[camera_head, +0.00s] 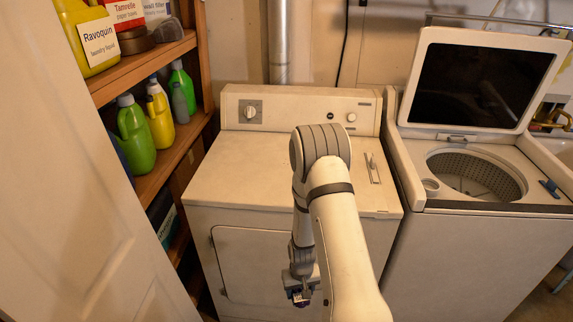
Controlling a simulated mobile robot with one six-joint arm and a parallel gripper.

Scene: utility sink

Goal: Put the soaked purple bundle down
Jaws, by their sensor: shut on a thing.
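My gripper (301,292) hangs low in front of the white dryer's front face, left of my forearm. It is shut on a small dark purple bundle (300,300), which shows just below the jaws. Most of the bundle is hidden by the gripper, and it is too small to tell how wet it is. I cannot tell whether anything lies directly under it.
The dryer (235,180) has a mostly clear top. A washer (480,240) with its lid up and drum open stands to the right. A wooden shelf (150,65) with several bottles stands left, behind a pale door panel (80,200). A sink edge shows far right.

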